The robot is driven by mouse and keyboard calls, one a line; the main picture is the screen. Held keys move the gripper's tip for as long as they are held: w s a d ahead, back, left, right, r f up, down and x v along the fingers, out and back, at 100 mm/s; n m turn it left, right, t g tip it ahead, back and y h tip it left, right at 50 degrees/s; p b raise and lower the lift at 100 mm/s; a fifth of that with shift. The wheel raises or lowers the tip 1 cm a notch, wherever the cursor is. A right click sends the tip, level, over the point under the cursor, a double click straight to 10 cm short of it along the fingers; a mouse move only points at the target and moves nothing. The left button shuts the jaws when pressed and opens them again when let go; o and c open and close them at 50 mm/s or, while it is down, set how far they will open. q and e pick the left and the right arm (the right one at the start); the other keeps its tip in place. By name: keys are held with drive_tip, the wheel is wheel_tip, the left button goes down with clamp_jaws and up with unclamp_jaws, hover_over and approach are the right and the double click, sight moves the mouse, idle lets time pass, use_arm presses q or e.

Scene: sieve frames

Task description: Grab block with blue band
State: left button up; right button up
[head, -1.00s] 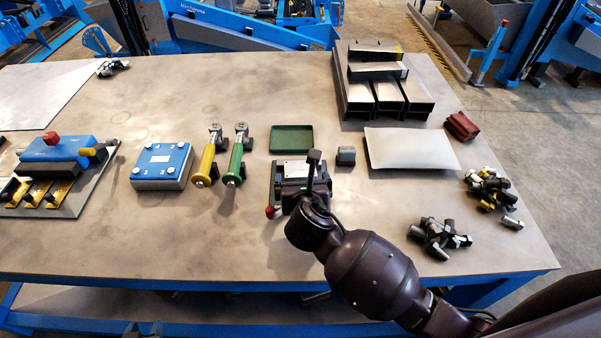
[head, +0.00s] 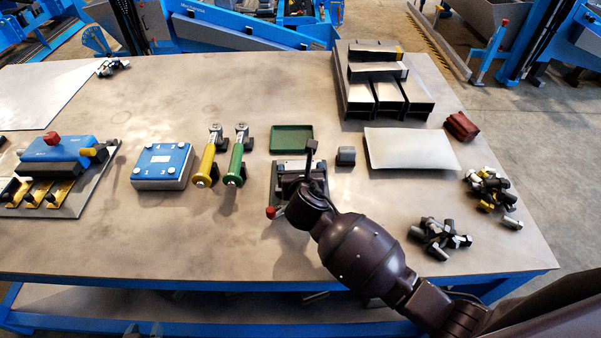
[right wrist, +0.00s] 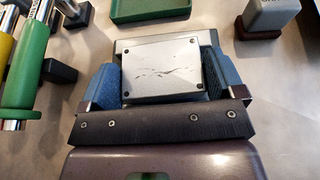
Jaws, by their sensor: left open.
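I cannot make out a clear blue band on any small block. A small grey block (head: 346,156) stands right of the green tray; in the right wrist view the grey block (right wrist: 270,15) has dark lettering and a dark brown base. My right gripper (right wrist: 160,78) has its blue fingers wide apart, one on each side of a grey metal plate (right wrist: 160,68) with corner screws. I cannot tell whether they touch it. In the head view this plate's fixture (head: 290,168), with a red knob, is partly hidden by my right arm. My left gripper is not in view.
A green tray (head: 291,138) lies behind the fixture. Green (head: 236,160) and yellow (head: 207,162) handled tools and a blue-topped box (head: 162,163) stand to the left. Metal channels (head: 378,90), a pale sheet (head: 410,149) and loose fittings (head: 440,237) are to the right. The table's front left is clear.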

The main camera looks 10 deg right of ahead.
drive_tip(key=c, duration=0.8)
drive_tip(key=shift+o, duration=0.2)
drive_tip(key=shift+r, duration=0.1)
